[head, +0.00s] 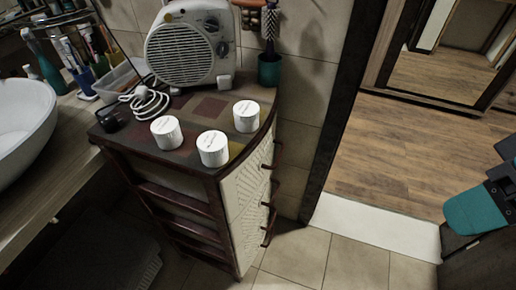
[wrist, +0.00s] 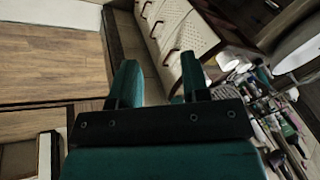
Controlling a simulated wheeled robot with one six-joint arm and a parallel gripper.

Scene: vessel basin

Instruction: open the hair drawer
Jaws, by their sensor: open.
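A dark wooden drawer cabinet (head: 190,182) stands in the middle of the head view. Its pale, patterned drawer fronts (head: 244,200) face right and are seen at a steep angle. Dark curved handles (head: 276,155) stick out from them in a column. The drawers look shut; no label shows which is the hair drawer. In the wrist view the drawer fronts (wrist: 182,28) and handles (wrist: 157,28) lie at the top, beyond the fingers. My gripper (wrist: 158,82) is open and empty, with teal fingers apart and clear of the handles.
Three white canisters (head: 213,148), a fan heater (head: 190,45) and a white cable (head: 147,102) sit on the cabinet top. A teal cup with a brush (head: 269,70) stands behind. A basin (head: 20,130) is left. Tiled floor (head: 300,255) right of the cabinet is clear, beside a doorway.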

